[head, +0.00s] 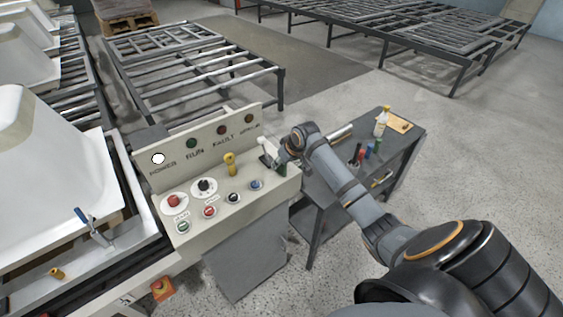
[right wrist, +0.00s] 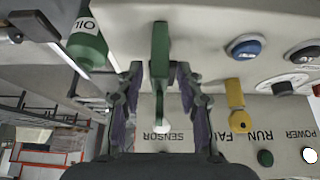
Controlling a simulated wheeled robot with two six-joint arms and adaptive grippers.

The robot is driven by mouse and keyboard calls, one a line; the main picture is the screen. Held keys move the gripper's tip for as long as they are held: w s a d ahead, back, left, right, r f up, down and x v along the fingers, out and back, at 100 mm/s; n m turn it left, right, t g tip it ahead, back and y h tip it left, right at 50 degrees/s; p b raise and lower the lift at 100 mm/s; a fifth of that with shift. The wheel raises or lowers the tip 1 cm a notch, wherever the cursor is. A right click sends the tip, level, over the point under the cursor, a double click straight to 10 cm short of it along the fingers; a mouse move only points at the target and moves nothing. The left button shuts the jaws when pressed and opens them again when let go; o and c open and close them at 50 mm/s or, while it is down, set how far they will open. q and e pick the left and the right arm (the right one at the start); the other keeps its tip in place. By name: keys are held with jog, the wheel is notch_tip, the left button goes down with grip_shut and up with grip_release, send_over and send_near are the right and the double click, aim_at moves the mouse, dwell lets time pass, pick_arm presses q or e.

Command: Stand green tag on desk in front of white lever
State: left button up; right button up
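The green tag (right wrist: 160,50) stands upright on the pale desk (right wrist: 205,30) in the right wrist view, between the spread fingers of my right gripper (right wrist: 160,75), with a gap on either side. The white lever (right wrist: 160,107) shows beyond the tag, toward the lettered back panel, in line with it. In the head view the right gripper (head: 277,160) is low over the right end of the desk (head: 240,208), near the white lever (head: 266,148). A bit of the green tag (head: 283,171) shows beside the gripper. My left gripper is not in view.
A yellow lever (head: 230,163) and several coloured buttons stand left of the gripper. The panel with lamps (head: 207,140) rises behind. A dark cart (head: 350,180) with bottles is close on the right. A green oil bottle (right wrist: 88,45) shows in the right wrist view.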

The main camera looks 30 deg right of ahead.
jog(key=b+v, duration=0.1)
jog(key=v, duration=1.1)
jog(key=shift+r, duration=0.15)
